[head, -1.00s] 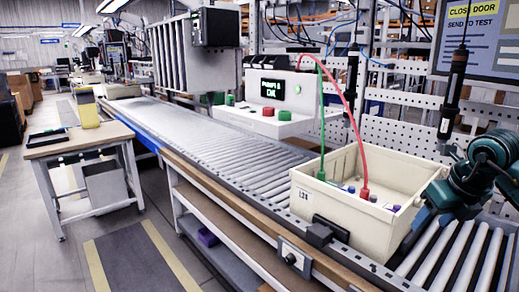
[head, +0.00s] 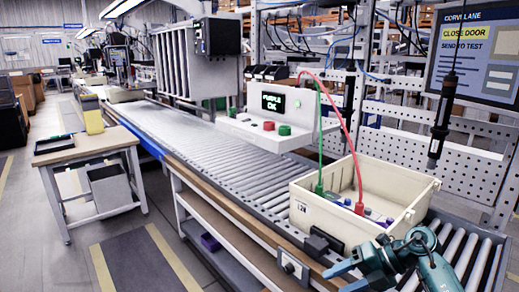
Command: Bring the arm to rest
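My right gripper (head: 338,278) is in the head view at the lower right, in front of the cream bin. Its two blue fingers point left and are spread apart, with nothing between them. My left gripper is not in view. A dark screwdriver (head: 440,130) hangs upright from a thin cable at the right, above and behind the bin. It is apart from my gripper. My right arm hides part of the bin's lower right side.
The cream bin (head: 318,216) sits on the roller conveyor (head: 220,150). Red and green leads run from it to a white control box (head: 262,128). A perforated panel (head: 400,140) stands behind. A side table (head: 80,146) is at the left, with open floor between.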

